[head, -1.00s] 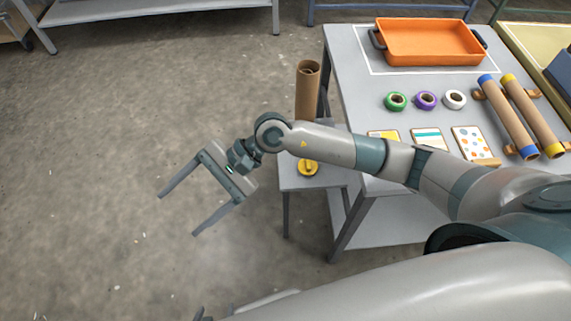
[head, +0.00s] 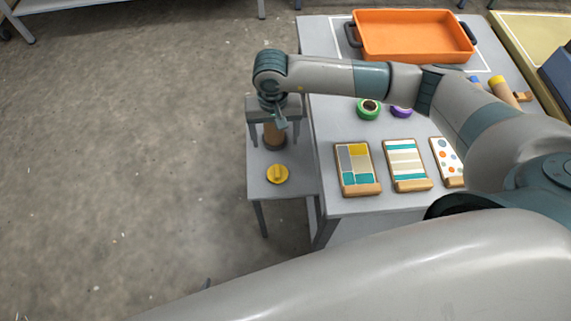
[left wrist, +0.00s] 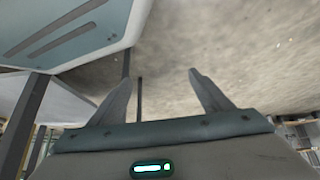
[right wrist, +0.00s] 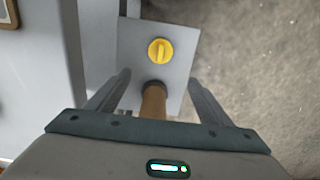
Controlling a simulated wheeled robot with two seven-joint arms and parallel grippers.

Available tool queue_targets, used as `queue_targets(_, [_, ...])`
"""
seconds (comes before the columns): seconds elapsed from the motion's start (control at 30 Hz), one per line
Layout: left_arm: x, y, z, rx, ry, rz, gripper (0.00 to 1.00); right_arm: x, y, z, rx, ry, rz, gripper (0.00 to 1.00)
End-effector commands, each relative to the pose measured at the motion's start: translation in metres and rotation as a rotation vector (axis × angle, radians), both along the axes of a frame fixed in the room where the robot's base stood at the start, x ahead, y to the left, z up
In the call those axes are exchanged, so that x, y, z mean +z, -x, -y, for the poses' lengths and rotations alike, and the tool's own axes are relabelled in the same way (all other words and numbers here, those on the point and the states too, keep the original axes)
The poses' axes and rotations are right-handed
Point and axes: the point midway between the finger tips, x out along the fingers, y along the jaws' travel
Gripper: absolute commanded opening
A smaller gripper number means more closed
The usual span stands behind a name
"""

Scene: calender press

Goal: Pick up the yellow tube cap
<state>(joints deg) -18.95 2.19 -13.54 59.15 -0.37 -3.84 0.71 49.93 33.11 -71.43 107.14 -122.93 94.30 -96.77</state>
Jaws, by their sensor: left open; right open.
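The yellow tube cap (head: 278,174) lies on the small grey side table (head: 256,187), a round disc with a raised bar across it. It also shows in the right wrist view (right wrist: 160,51), beyond the fingertips. My right gripper (right wrist: 159,78) is open, pointing down above the side table; in the head view (head: 274,130) it is farther back than the cap. A brown cardboard tube (right wrist: 153,102) stands on the side table and shows between the open fingers, apart from both. My left gripper (left wrist: 157,80) is open and empty over the floor, mostly hidden in the head view.
The large grey table (head: 318,125) adjoins the side table on the right. It bears an orange tray (head: 415,38), green tape (head: 369,108), purple tape (head: 401,111) and pattern cards (head: 357,165). The floor at left is clear. My arm hides part of the table.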

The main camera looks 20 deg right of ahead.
Motion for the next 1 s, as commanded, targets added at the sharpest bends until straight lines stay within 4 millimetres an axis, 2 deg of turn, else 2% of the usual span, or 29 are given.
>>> queue_targets(0.23, [-0.007,0.013,-0.033,0.001,-0.038,-0.017,0.72,0.000,0.000,0.000,0.000,0.000,0.000,0.74])
queue_targets(0.33, [-0.008,0.016,-0.037,0.003,-0.042,-0.022,0.72,-0.001,0.000,0.000,-0.001,-0.001,-0.001,0.74])
queue_targets(0.47, [-0.006,0.018,-0.032,0.003,-0.037,-0.028,0.72,-0.007,0.000,0.000,-0.002,-0.002,-0.002,0.74])
queue_targets(0.7, [-0.011,0.035,-0.025,0.001,-0.039,-0.083,0.72,-0.039,0.002,0.000,-0.002,-0.001,-0.006,0.74])
queue_targets(0.83, [-0.023,0.060,-0.042,0.000,-0.068,-0.153,0.72,-0.063,0.002,-0.001,-0.003,-0.001,-0.004,0.74])
queue_targets(1.0, [-0.029,0.084,-0.052,0.001,-0.086,-0.211,0.72,-0.093,0.003,-0.001,-0.003,-0.001,-0.005,0.74])
